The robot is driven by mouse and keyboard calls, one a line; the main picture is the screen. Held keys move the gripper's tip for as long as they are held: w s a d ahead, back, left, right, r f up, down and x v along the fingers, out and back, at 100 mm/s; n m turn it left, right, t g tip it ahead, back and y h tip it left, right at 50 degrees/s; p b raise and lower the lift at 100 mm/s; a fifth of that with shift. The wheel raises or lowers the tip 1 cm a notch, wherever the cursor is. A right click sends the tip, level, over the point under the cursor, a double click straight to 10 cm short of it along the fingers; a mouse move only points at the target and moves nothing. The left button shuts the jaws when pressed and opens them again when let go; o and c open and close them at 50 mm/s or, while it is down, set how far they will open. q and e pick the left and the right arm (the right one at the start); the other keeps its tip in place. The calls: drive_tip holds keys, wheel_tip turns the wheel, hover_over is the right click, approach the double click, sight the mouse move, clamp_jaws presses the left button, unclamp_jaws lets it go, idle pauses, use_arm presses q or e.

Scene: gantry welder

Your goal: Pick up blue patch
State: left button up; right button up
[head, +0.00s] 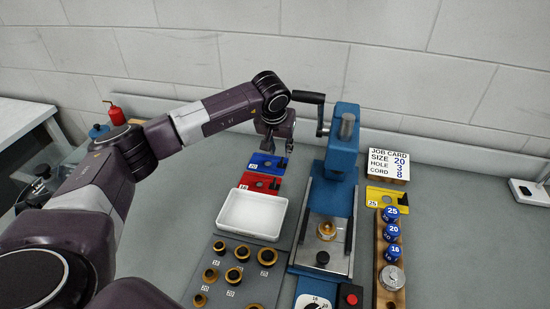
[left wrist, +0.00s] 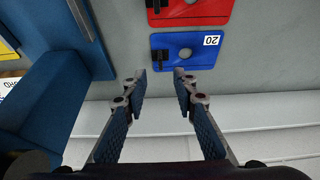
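The blue patch (head: 262,168) is a flat blue plate with a hole, a black clip and a white label reading 20. It lies on the grey bench behind the red patch (head: 259,183). My left gripper (head: 276,146) hangs above and just behind the blue patch in the head view, pointing down. In the left wrist view the blue patch (left wrist: 203,62) lies just beyond the open fingertips (left wrist: 160,76), a little to the right of their middle. The fingers hold nothing, and a gap shows between them. My right gripper is not in view.
A blue press (head: 339,175) with a black crank stands close to the right of the patches. A white tray (head: 252,232) sits in front of them. A yellow patch (head: 387,199) and a job card (head: 387,164) are farther right. The wall is behind.

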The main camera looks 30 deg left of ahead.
sight(282, 160)
use_arm(q)
drive_tip(key=shift+x, duration=0.8)
drive_tip(key=shift+f+p, duration=0.4)
drive_tip(key=shift+p, duration=0.1)
drive_tip(key=p+x, duration=0.1)
drive_tip(key=x, duration=0.2)
drive_tip(key=shift+w+f, duration=0.15)
drive_tip(key=shift+f, duration=0.1)
drive_tip(key=shift+w+a+f, duration=0.1)
drive_tip(key=shift+w+f, duration=0.1)
drive_tip(key=shift+f, duration=0.4)
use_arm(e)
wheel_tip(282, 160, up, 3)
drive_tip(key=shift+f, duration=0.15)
use_arm(q)
clamp_jaws()
